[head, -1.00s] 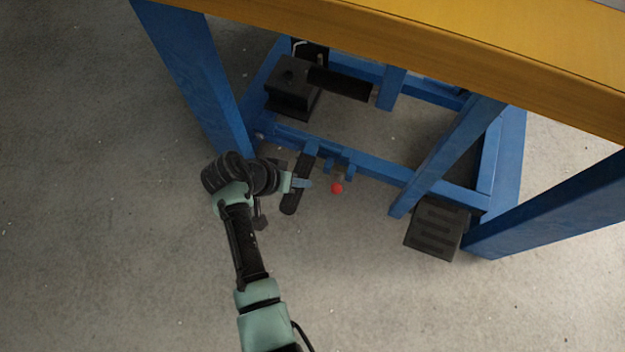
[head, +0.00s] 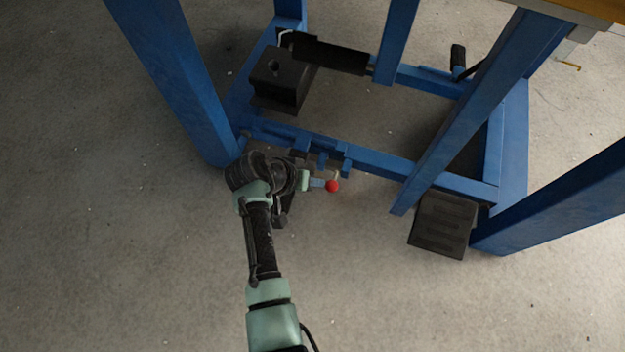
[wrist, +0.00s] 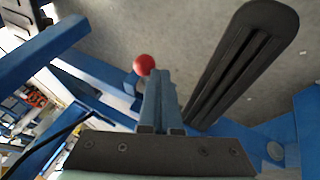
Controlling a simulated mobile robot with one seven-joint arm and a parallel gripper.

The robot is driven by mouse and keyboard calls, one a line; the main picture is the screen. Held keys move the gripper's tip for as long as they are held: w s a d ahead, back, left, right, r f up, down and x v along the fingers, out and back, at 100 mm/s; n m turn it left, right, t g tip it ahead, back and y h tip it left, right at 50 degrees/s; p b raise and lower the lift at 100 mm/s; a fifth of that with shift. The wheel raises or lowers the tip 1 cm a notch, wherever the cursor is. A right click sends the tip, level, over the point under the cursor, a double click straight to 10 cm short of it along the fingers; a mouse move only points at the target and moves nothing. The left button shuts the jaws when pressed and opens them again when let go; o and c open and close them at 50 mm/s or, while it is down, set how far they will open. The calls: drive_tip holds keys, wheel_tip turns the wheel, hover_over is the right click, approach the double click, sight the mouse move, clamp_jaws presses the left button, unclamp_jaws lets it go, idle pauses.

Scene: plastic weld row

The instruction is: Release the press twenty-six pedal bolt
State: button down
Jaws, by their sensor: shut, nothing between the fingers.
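The pedal bolt shows as a red ball knob (head: 333,186) at the front rail of the blue press frame. It also shows in the wrist view (wrist: 144,64), just left of my fingertips. My gripper (head: 320,184) is shut and empty, its tips close beside the knob; I cannot tell whether they touch it. In the wrist view my two blue-grey fingers (wrist: 159,85) lie together. A long black grooved pedal (wrist: 243,62) is right of the fingers in the wrist view. In the head view my arm hides most of it.
A wider black ribbed pedal (head: 441,225) sits at the frame's right front. A blue leg (head: 172,75) stands left of my arm. The floor (head: 120,260) in front is clear.

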drive_tip(key=s+d+p, duration=0.2)
drive_tip(key=d+p, duration=0.2)
drive_tip(key=d, duration=0.3)
drive_tip(key=shift+s+d+p, duration=0.15)
drive_tip(key=shift+s+p, duration=0.1)
drive_tip(key=shift+p, duration=0.1)
